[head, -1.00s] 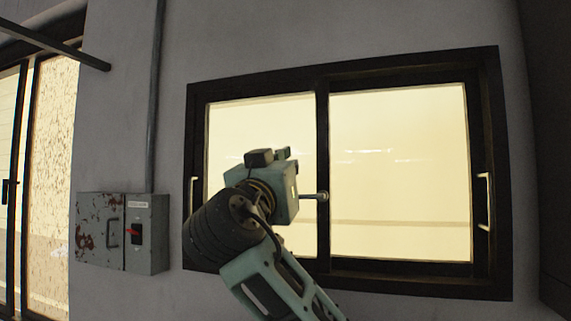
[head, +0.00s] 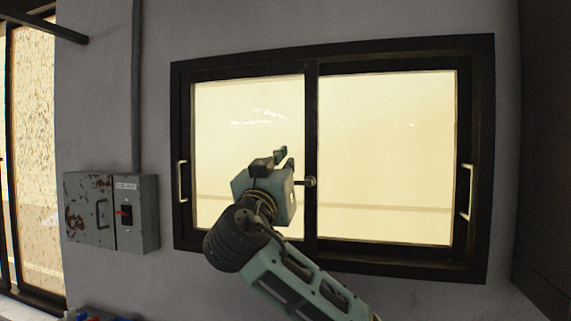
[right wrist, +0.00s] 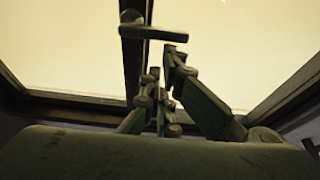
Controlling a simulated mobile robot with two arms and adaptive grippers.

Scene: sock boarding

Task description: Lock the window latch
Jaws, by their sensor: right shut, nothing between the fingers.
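The window latch (head: 309,182) is a small dark metal handle on the window's middle upright. In the right wrist view the latch (right wrist: 153,33) shows as a bar lying crosswise on the dark upright, just beyond my fingers. My right gripper (head: 282,157) is in front of the left pane, left of the latch in the head view. In the right wrist view its fingers (right wrist: 162,92) are together and empty. They look apart from the latch, though the depth gap is hard to judge. My left gripper is not in view.
The dark window frame (head: 400,264) has a pale pull handle (head: 182,181) at the left and another (head: 466,192) at the right. A rusty grey electrical box (head: 137,216) with a red switch hangs on the wall at left. A glass door (head: 35,150) is at far left.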

